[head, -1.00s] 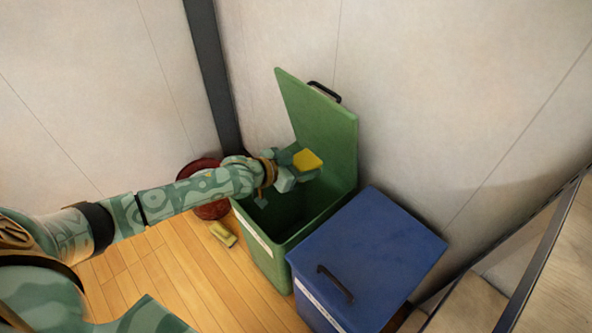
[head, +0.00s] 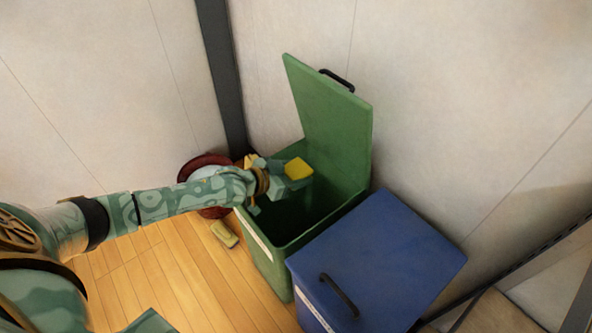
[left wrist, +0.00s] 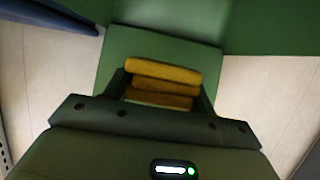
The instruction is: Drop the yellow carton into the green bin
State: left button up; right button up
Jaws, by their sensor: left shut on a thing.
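The green bin (head: 273,262) stands against the wall with its lid (head: 335,130) raised and leaning back. My left gripper (head: 291,175) is over the bin's open mouth, shut on the yellow carton (head: 298,168). In the left wrist view the carton (left wrist: 162,72) sits between the fingers, with green bin surfaces behind it. The lower part of the carton is hidden by the gripper. The bin's inside is dark, and I cannot see what lies at its bottom. My right gripper is not in view.
A blue bin (head: 385,255) with a shut lid stands right beside the green bin. A dark red round container (head: 205,162) is behind my left arm. A small yellowish block (head: 224,234) lies on the wooden floor. Walls close in behind the bins.

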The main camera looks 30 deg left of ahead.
pick_arm(q)
jog(key=o, duration=1)
jog(key=shift+o, duration=0.2)
jog(key=shift+s+r, duration=0.1)
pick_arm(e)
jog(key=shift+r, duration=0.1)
pick_arm(q)
jog(key=shift+s+a+r+p, duration=0.15)
jog(key=shift+s+r+p, duration=0.05)
jog(key=shift+s+p, duration=0.15)
jog(key=p+v, duration=0.7)
jog(key=v, duration=0.8)
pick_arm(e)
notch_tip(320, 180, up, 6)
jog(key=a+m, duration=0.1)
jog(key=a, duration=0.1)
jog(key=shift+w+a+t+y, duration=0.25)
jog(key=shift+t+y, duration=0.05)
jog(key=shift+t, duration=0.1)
pick_arm(q)
jog(key=shift+s, duration=0.1)
